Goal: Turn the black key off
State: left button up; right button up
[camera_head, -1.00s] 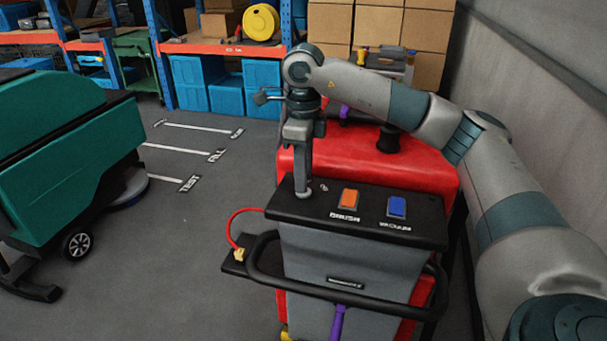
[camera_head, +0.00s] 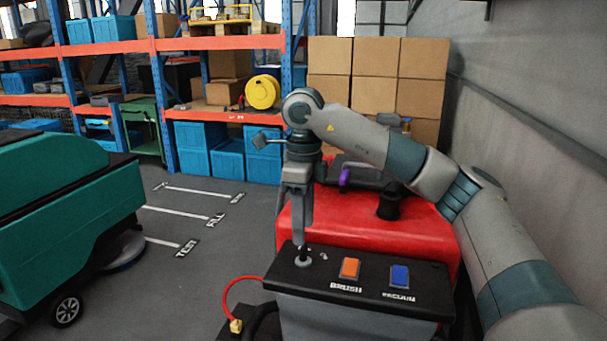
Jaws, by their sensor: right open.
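The black key (camera_head: 303,253) stands upright in its round grey lock (camera_head: 304,262), at the left end of the black control panel (camera_head: 330,291). My right gripper (camera_head: 301,238) points down just above the key. Its near finger hides the other one, and a small part of the key shows below its tip. It is open, and I cannot tell whether it touches the key. My left gripper is out of view.
On the panel, right of the key, are an orange BRUSH switch (camera_head: 349,268) and a blue VACUUM switch (camera_head: 400,275). The red scrubber body (camera_head: 420,230) is behind. A teal scrubber (camera_head: 65,220) stands left across open floor.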

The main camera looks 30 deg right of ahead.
notch_tip(320, 180, up, 3)
jog(key=shift+f, duration=0.15)
pick_arm(q)
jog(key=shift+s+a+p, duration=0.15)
jog(key=shift+p, duration=0.15)
pick_arm(e)
notch_tip(320, 180, up, 10)
jog(key=shift+f, duration=0.2)
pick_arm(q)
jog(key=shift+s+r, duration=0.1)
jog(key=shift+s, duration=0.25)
pick_arm(e)
jog(key=shift+r, duration=0.1)
